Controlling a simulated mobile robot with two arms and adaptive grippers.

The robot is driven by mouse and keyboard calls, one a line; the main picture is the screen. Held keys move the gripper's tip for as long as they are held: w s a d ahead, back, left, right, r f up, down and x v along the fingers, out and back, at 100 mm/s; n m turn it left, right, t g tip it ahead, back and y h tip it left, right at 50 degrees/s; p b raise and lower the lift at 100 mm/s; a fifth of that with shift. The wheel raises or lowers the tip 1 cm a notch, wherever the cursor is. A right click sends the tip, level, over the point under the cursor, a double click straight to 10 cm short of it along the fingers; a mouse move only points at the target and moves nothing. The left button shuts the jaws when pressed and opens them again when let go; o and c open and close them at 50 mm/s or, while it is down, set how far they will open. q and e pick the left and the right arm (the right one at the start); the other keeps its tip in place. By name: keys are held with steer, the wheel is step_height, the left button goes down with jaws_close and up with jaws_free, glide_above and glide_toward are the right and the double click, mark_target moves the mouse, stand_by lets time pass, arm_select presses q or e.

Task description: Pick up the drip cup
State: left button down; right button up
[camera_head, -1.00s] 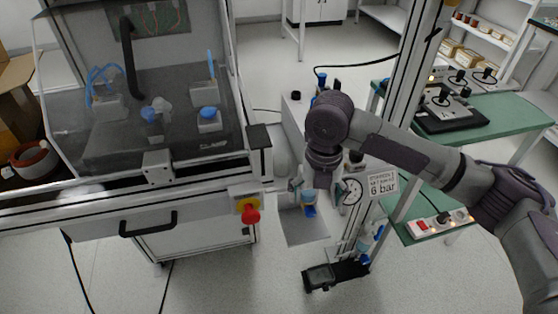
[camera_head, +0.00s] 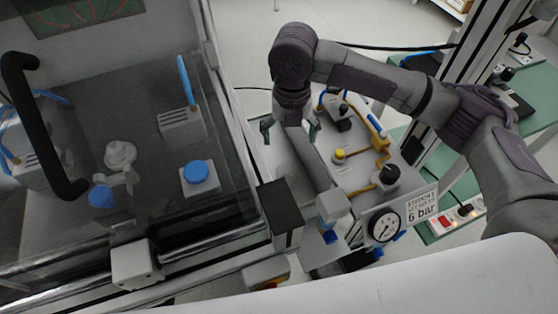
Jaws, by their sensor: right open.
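I cannot pick out a drip cup with certainty. A small blue part (camera_head: 330,237) shows below that block. Whether the gripper touches the cylinder is not clear. My left gripper is not in view.
A clear-walled test enclosure with a black handle (camera_head: 52,140) fills the left, with a dark post (camera_head: 280,206) at its corner. A pressure gauge (camera_head: 384,226) and a "6 bar" sign (camera_head: 422,206) stand right of the gripper. A lit power strip (camera_head: 458,216) lies farther right.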

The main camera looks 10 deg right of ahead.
steer(key=b, duration=0.1)
glide_toward(287, 172)
steer(key=s, duration=0.2)
steer(key=f, duration=0.2)
steer(key=f+b, duration=0.1)
steer(key=f, duration=0.2)
steer(key=shift+s+a+f, duration=0.2)
steer(key=shift+a+f, duration=0.1)
steer(key=shift+f, duration=0.35)
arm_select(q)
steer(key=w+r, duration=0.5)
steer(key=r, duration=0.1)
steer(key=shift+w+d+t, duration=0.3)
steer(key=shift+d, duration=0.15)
arm_select(e)
steer(key=shift+r, duration=0.1)
steer(key=c, duration=1.1)
